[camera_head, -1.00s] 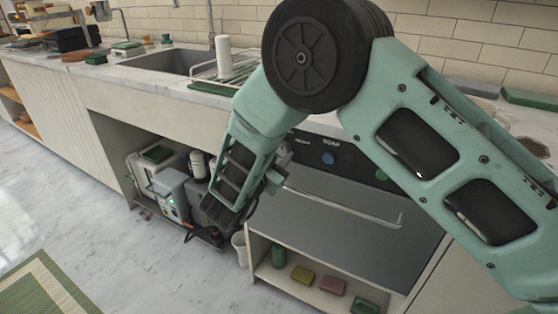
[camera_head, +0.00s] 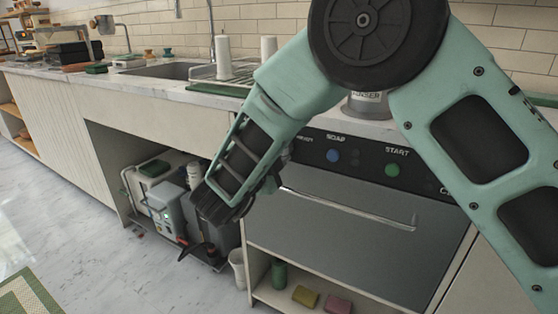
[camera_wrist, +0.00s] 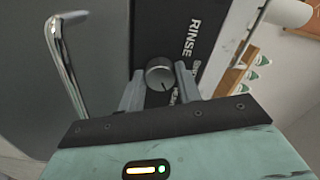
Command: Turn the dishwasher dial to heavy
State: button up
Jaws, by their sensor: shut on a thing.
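The dishwasher (camera_head: 330,225) is a grey front with a long bar handle and a black control panel. In the wrist view the round grey dial (camera_wrist: 158,77) sits on the black panel, with a pale pointer mark on its face. My gripper (camera_wrist: 159,70) has one finger on each side of the dial and is shut on it. The word RINSE is beside the dial, with smaller lettering partly hidden by the right finger. In the head view my arm hides the dial and the fingertips.
The bar handle (camera_wrist: 70,65) rises left of my gripper in the wrist view. A blue soap button (camera_head: 333,156) and a green start button (camera_head: 392,170) are on the panel. An open shelf below holds a yellow sponge (camera_head: 306,296) and a pink sponge (camera_head: 338,304).

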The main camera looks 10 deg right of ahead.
jog(key=shift+m+b, duration=0.3)
jog(key=shift+f, duration=0.1)
jog(key=o, duration=1)
jog(key=shift+a, duration=0.1)
jog(key=p+v, duration=0.1)
jog(key=v, duration=1.6)
jog(key=shift+s+p, duration=0.2)
jog(key=shift+p, duration=0.1)
jog(key=shift+w+a, duration=0.1)
